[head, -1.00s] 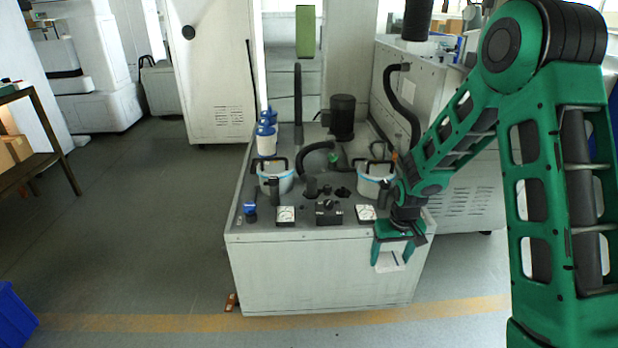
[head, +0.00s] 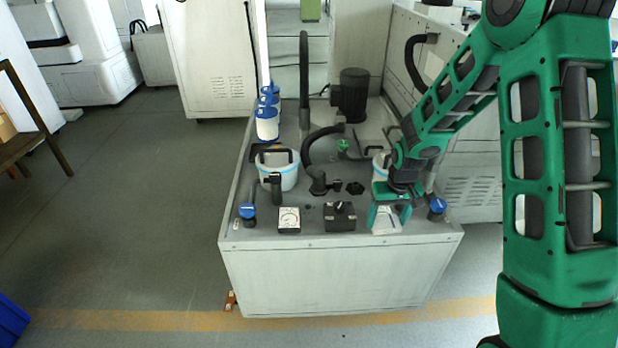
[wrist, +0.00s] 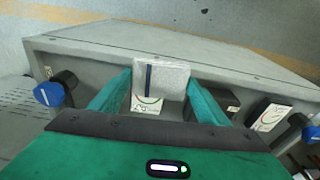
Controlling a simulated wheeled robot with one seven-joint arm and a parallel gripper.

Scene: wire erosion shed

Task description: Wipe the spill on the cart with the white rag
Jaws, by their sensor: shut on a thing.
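My gripper (head: 387,222) is shut on the white rag (head: 385,224), above the front right part of the top of a grey cart-like unit (head: 330,275). In the wrist view the rag (wrist: 172,72), pale with a dark stripe, sits between the two green fingers of my gripper (wrist: 160,84). It partly covers a white gauge (wrist: 143,107) on the unit's top. I cannot tell whether the rag touches the surface. I can make out no spill; the rag and my arm hide part of the top.
The top carries another gauge (head: 289,219), a black switch box (head: 340,217), blue knobs (head: 437,206), a white-and-blue pot (head: 283,175), blue-capped bottles (head: 267,125) and a black motor (head: 352,95). Open floor (head: 150,220) lies to the left.

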